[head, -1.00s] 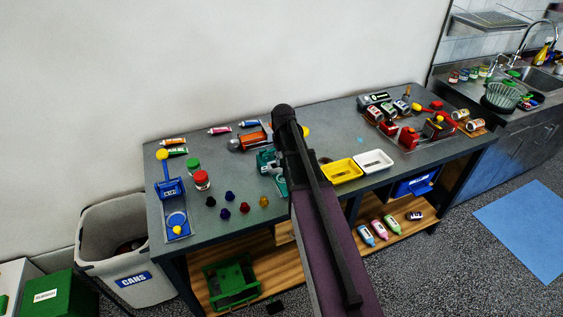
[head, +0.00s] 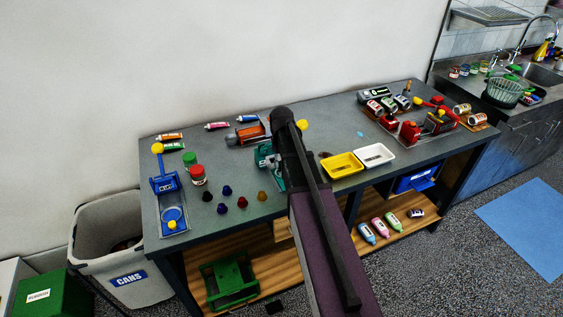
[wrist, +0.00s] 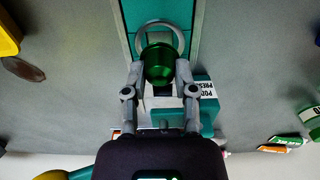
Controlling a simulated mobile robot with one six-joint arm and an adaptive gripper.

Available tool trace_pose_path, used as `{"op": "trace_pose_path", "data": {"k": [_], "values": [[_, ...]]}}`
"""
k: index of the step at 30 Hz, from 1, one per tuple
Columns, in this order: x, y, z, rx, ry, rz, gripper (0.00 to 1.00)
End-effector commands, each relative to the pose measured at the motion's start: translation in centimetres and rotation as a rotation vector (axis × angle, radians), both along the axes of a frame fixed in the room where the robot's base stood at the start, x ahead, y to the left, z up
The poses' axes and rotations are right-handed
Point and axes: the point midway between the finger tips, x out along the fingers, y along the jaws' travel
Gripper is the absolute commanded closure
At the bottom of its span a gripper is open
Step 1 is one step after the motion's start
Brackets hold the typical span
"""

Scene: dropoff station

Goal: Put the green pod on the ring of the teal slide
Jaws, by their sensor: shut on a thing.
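The green pod (wrist: 160,67) is between the fingertips of my gripper (wrist: 158,72) in the wrist view, and the gripper is shut on it. The pale ring (wrist: 178,32) of the teal slide (wrist: 131,14) shows just beyond the pod and partly behind it. The pod overlaps the ring's near edge in this view; I cannot tell its height above it. The teal machine body (wrist: 200,90), labelled as a pod press, lies under and beside the fingers. In the head view my arm hides the gripper and pod, and only part of the teal machine (head: 264,154) shows.
A blue machine (head: 165,184) and two lidded jars (head: 197,175) are farther left. A yellow tray (head: 342,166) and a white tray (head: 375,154) are right of my arm.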

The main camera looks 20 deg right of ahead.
Motion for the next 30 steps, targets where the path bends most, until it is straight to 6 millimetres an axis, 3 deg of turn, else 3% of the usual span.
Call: {"op": "trace_pose_path", "data": {"k": [9,30], "values": [[0.0,0.0,-2.0,0.000,0.000,0.000,0.82],[0.0,0.0,-2.3,0.000,0.000,0.000,0.82]]}}
